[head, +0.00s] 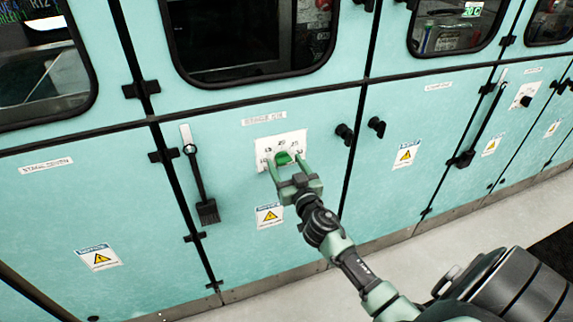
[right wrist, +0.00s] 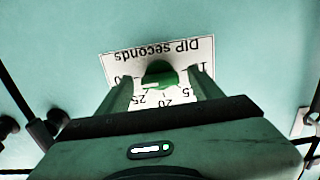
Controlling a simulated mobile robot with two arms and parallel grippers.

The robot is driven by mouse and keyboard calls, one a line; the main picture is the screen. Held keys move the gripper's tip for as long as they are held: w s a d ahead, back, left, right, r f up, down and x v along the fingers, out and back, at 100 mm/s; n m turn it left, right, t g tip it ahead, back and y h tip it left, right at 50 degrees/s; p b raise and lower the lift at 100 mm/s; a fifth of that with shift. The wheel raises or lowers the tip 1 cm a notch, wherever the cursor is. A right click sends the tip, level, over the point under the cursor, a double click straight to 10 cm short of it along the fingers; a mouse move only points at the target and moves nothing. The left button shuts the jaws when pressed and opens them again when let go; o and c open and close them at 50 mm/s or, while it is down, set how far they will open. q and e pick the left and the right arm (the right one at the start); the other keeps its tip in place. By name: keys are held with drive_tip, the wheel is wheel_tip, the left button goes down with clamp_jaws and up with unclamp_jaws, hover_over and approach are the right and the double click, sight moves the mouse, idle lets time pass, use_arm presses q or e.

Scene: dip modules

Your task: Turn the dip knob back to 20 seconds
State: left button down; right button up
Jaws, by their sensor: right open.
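The green dip knob (head: 283,158) sits on a white dial plate (head: 290,139) on the teal cabinet front. My right gripper (head: 285,166) is open, with one finger on each side of the knob. In the right wrist view the knob (right wrist: 160,72) lies between the two fingertips (right wrist: 161,76), and I cannot tell whether they touch it. There the plate (right wrist: 190,48) reads "DIP seconds" upside down, with 25, 20 and a partly covered 15. A pale mark shows on the knob's lower left, on the side of the 25. My left gripper is not in view.
A black lever handle (head: 196,180) hangs left of the plate. Two black door knobs (head: 345,133) (head: 377,127) stick out to the right. A warning label (head: 269,215) is below the plate. More cabinet doors with another handle (head: 480,130) continue right. Grey floor (head: 420,250) is clear in front.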

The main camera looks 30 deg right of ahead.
drive_tip(key=c, duration=1.4)
drive_tip(key=shift+n, duration=0.4)
drive_tip(key=n, duration=0.3)
drive_tip(key=shift+n, duration=0.3)
drive_tip(key=n, duration=0.4)
drive_tip(key=shift+n, duration=0.3)
drive_tip(key=n, duration=0.4)
drive_tip(key=shift+n, duration=2.4)
